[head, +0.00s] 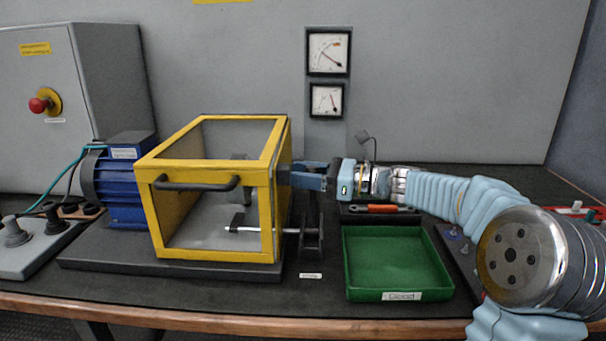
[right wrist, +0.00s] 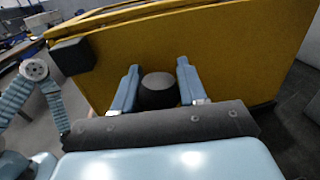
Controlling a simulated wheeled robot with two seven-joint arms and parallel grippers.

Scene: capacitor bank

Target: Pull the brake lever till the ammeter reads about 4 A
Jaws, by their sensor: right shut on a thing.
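My right gripper (head: 300,177) reaches in from the right, beside the upper right side of the yellow-framed guard box. In the right wrist view its two fingers (right wrist: 157,85) are on either side of a dark, rounded knob (right wrist: 158,91), close to the yellow frame; it is shut on this knob, which appears to be the brake lever's grip. The fingers hide most of the lever in the head view. An upper gauge (head: 329,52) and a lower gauge (head: 327,100) hang on the back wall. Their scales are too small to read. My left gripper is not in view.
The yellow guard box (head: 160,248) stands beside a blue motor (head: 124,190). A silver rod (head: 262,230) leads to a black bracket (head: 311,242). A green tray (head: 398,262) sits to the right, with an orange-handled tool (head: 375,208) behind it. A red stop button (head: 39,105) is at far left.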

